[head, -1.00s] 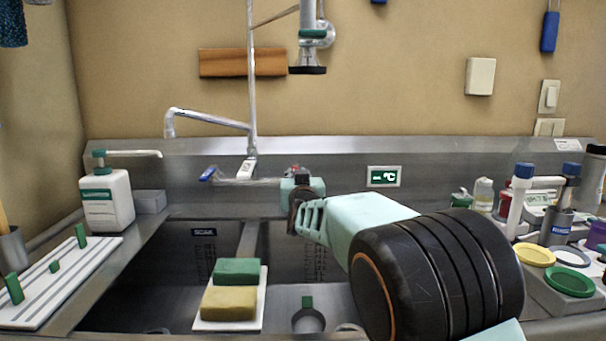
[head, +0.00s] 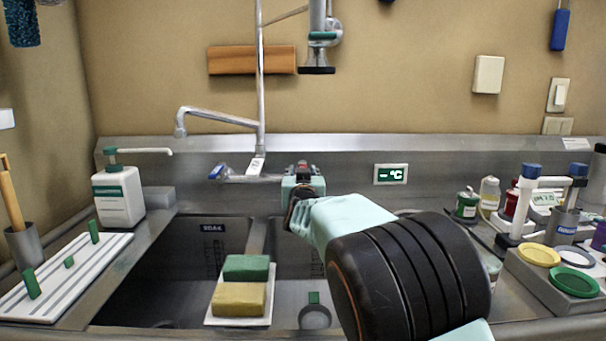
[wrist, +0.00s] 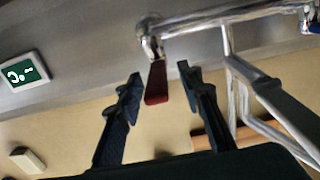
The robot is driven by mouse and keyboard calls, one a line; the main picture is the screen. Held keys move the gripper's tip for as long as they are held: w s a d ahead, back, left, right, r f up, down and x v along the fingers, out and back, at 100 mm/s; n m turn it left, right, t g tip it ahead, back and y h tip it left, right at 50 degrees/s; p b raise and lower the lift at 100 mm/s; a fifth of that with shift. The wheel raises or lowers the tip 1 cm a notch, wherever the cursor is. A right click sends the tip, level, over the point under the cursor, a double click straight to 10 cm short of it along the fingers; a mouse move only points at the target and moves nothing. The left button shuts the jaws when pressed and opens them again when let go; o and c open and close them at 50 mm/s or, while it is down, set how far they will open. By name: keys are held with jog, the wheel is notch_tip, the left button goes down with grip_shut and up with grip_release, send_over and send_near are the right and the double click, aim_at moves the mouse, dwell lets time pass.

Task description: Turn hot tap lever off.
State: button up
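The hot tap lever (wrist: 156,83) is a short red lever on the end of the chrome mixer tap. In the wrist view it hangs from the tap's end between my two dark fingertips. My gripper (wrist: 160,76) is open, with a visible gap on each side of the lever. In the head view my gripper (head: 302,178) is at the right end of the tap body (head: 245,178) and hides most of that end. A small red patch shows just above it. The blue cold lever (head: 219,172) is at the tap's left end.
A swivel spout (head: 205,113) and riser pipe stand left of my gripper. Below is a double sink with sponges (head: 240,298) on a white board. A temperature display (head: 390,174) is on the backsplash to the right. Bottles and tubs crowd the right counter.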

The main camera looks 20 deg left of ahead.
jog(key=v, duration=1.2)
jog(key=shift+d, duration=0.1)
dwell(0.4)
